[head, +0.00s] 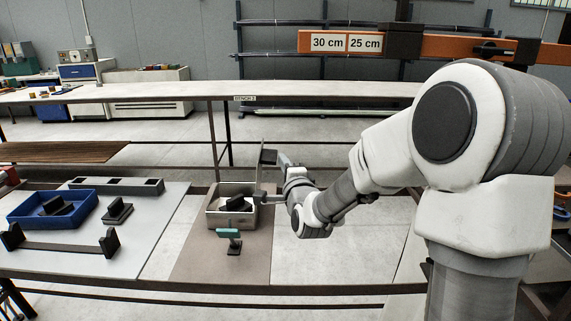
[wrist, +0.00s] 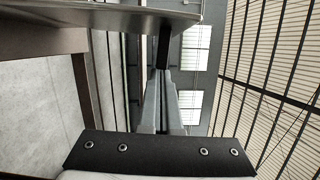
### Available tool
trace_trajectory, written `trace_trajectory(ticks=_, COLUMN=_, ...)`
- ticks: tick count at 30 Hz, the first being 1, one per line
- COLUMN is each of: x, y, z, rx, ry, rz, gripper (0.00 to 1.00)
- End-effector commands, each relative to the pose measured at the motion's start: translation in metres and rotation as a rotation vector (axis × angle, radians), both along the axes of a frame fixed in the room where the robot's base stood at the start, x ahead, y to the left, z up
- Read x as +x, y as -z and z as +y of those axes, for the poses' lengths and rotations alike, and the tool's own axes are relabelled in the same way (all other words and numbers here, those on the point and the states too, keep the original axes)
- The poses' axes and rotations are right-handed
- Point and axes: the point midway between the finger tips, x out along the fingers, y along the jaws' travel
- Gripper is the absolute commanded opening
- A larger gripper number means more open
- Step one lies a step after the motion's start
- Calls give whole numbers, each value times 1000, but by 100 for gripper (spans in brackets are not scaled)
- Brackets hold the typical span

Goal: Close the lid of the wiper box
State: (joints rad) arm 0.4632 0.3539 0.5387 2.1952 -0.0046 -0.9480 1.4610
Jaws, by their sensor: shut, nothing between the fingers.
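The wiper box (head: 210,219) is a pale open-topped box on a brown mat, with dark pieces (head: 236,204) inside. A thin upright panel (head: 262,148) stands by its back right corner and looks like the raised lid, seen nearly edge-on. My gripper (head: 270,158) is right beside this panel, above and to the right of the box. Whether they touch, I cannot tell. In the wrist view my gripper (wrist: 163,60) has its fingers together with nothing between them. The box cannot be made out in that view.
A teal-topped stand (head: 229,234) is just in front of the box. To the left, a blue tray (head: 22,222) and dark holders (head: 117,210) lie on a pale board. A long bench (head: 170,92) runs behind. A slab (wrist: 90,18) crosses the wrist view's upper left.

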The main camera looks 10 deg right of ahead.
Motion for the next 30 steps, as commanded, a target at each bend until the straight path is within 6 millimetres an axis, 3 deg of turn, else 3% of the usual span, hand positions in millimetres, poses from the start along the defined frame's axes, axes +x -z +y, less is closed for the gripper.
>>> trace_trajectory(ticks=17, x=3, y=-8, z=16, rx=-126, ry=-2, rz=23, gripper=0)
trace_trajectory(ticks=30, x=11, y=-21, z=58, rx=-478, ry=-6, rz=92, gripper=0)
